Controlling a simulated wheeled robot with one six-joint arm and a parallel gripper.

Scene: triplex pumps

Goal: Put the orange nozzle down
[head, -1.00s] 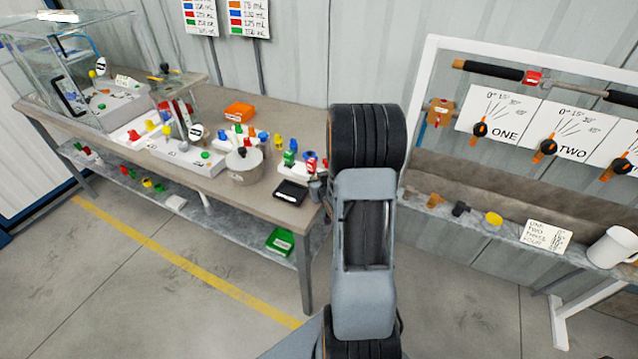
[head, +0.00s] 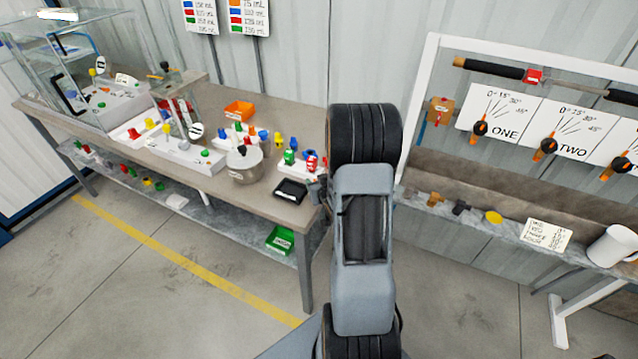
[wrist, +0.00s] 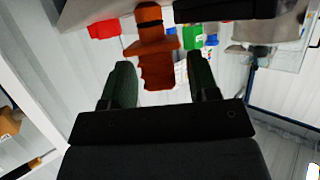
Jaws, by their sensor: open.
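The orange nozzle (wrist: 156,68) shows in the wrist view, just ahead of and between the fingertips of my gripper (wrist: 158,75). My gripper is open, with two dark green fingers, and a gap shows between each finger and the nozzle. The nozzle's far end meets a pale surface at the top of the wrist view; I cannot tell exactly how it rests there. In the head view my arm hides the nozzle and most of the gripper, near the right end of the workbench (head: 225,205).
The bench holds an orange bin (head: 239,110), a grey round pot (head: 245,166), a black scale (head: 290,191) and several coloured nozzles. A green bin (head: 280,240) sits on the lower shelf. A white-framed rack with a mug (head: 612,246) stands at right. Floor in front is clear.

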